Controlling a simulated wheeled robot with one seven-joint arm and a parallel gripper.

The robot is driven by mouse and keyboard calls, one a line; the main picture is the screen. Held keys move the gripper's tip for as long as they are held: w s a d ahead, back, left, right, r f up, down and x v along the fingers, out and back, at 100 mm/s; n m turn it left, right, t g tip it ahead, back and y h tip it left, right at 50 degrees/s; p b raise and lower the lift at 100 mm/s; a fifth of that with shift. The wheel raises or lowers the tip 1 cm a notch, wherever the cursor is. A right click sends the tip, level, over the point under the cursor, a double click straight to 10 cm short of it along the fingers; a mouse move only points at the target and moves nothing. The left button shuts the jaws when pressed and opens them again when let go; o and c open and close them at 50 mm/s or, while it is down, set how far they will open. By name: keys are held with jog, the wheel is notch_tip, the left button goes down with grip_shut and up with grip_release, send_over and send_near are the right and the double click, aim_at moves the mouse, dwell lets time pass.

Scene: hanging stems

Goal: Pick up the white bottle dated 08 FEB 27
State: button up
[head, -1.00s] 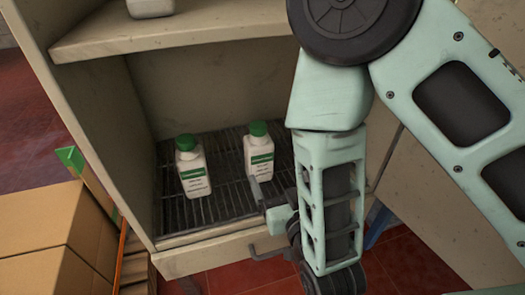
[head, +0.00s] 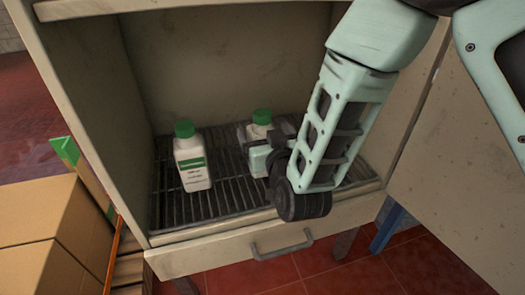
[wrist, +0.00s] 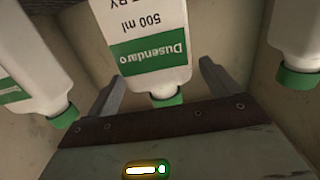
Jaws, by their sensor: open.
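Two white bottles with green caps stand upright on the dark grate in the head view: a left bottle (head: 194,178) and a right bottle (head: 257,131), partly hidden by my gripper (head: 262,141). In the wrist view, which is upside down, my open gripper (wrist: 160,84) has a white bottle (wrist: 125,15) between and just beyond its fingers. Other white bottles show at the left (wrist: 25,50) and right (wrist: 295,35) edges of the wrist view. No date is readable on any bottle.
The bottles stand inside an open cabinet with a left side wall (head: 85,120) and a drawer (head: 215,255) with a grey handle below. Its open door (head: 460,170) is at the right. Cardboard boxes (head: 45,235) stand at the left. Grate is free around the left bottle.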

jog(key=shift+b+x, duration=0.45)
jog(key=shift+x, duration=1.35)
grip_shut()
jog(key=shift+r, duration=0.1)
jog(key=shift+r, duration=0.1)
